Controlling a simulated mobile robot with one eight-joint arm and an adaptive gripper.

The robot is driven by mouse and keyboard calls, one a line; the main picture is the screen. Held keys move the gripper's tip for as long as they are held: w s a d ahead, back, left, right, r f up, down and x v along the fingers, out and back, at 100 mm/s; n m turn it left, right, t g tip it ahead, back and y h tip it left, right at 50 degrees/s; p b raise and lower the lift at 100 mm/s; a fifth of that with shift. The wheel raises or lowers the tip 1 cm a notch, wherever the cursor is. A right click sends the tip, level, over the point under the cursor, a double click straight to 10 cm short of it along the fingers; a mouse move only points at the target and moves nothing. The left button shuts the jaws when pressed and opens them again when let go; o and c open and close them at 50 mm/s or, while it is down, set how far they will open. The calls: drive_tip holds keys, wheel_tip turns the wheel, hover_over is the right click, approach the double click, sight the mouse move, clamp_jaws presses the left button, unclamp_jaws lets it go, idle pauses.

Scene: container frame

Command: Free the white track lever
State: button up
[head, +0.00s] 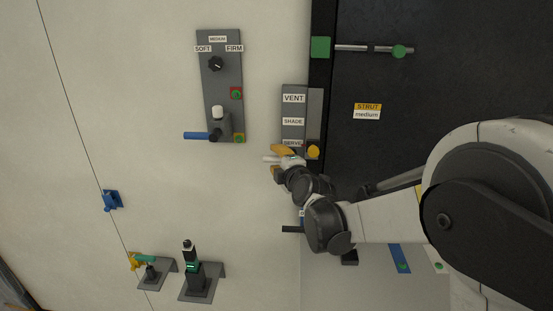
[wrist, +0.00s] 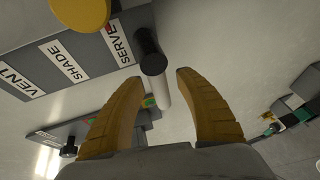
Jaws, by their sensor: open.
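The white track lever (wrist: 164,93) has a white cylindrical grip and a black part (wrist: 151,60) at one end. It is beside the SERVE label, at that end of the grey VENT/SHADE/SERVE plate (wrist: 95,58). My gripper (wrist: 160,78) has two yellow fingers, spread apart. In the wrist view the white grip shows in the gap between them, with space on both sides; I cannot tell how deep it sits. In the head view the white grip (head: 270,159) pokes out at my gripper (head: 279,160), below the plate (head: 293,110). My fingers and wrist hide the rest of the lever.
A yellow knob (head: 313,152) sits close to my fingers, on the plate's right. A panel with a SOFT/FIRM dial (head: 216,64) and a blue handle (head: 195,135) is left. Bracketed fittings (head: 193,270) stand lower left. A dark door (head: 440,85) is right. The wall between is clear.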

drive_tip(key=shift+s, duration=0.1)
clamp_jaws()
drive_tip(key=shift+f, duration=0.1)
drive_tip(key=n+h+b, duration=0.1)
drive_tip(key=f+n+g+b, duration=0.1)
drive_tip(key=shift+d+f+n+h, duration=0.1)
drive_tip(key=shift+f+n+h, duration=0.15)
drive_tip(key=shift+n+h, duration=0.15)
drive_tip(key=shift+d+f+n+g+h+b, duration=0.15)
drive_tip(key=shift+d+f+n+h+b, duration=0.5)
drive_tip(key=shift+n+h+b, duration=0.7)
drive_tip(key=shift+d+f+n+g+h+b, duration=0.25)
drive_tip(key=shift+d+n+h+b, duration=0.7)
drive_tip(key=shift+n, duration=0.75)
drive_tip(key=shift+d+f+n+g+h+b, duration=0.1)
drive_tip(key=shift+d+f+n+h+b, duration=0.5)
drive_tip(key=shift+n+h+b, duration=0.75)
drive_tip(key=shift+d+p, duration=0.1)
drive_tip(key=shift+p, duration=0.25)
